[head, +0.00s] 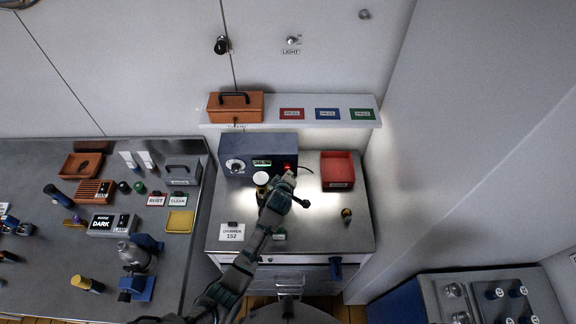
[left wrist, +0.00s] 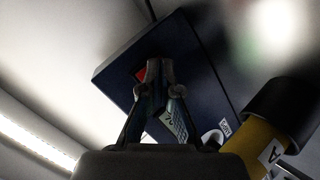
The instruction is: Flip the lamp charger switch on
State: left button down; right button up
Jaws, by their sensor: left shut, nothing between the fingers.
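The charger (head: 235,152) is a dark blue box with a round white dial, a small green-lit display and a red switch (head: 288,166) at the right of its front. My left gripper (head: 289,176) is shut and empty, with its tips right at the red switch. In the left wrist view the shut fingertips (left wrist: 160,68) lie over the box (left wrist: 190,50) and partly cover the red switch (left wrist: 140,74). I cannot tell whether they touch it, or the switch's position. My right gripper is not in view.
A lamp with a pale round top (head: 261,178) stands close left of my gripper; a yellow body with a black cap (left wrist: 262,140) shows in the wrist view. A red tray (head: 338,180) is to the right. The shelf (head: 215,122) runs above.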

pick_arm(q)
jog(key=shift+s+f+p, duration=0.15)
jog(key=shift+s+p, duration=0.2)
jog(key=shift+s, duration=0.2)
jog(key=s, duration=0.1)
jog(key=s+p, duration=0.1)
jog(key=shift+s+f, duration=0.25)
jog(key=shift+s, duration=0.1)
jog(key=shift+s+f, duration=0.15)
jog(key=shift+s, duration=0.35)
jog(key=shift+s, duration=0.1)
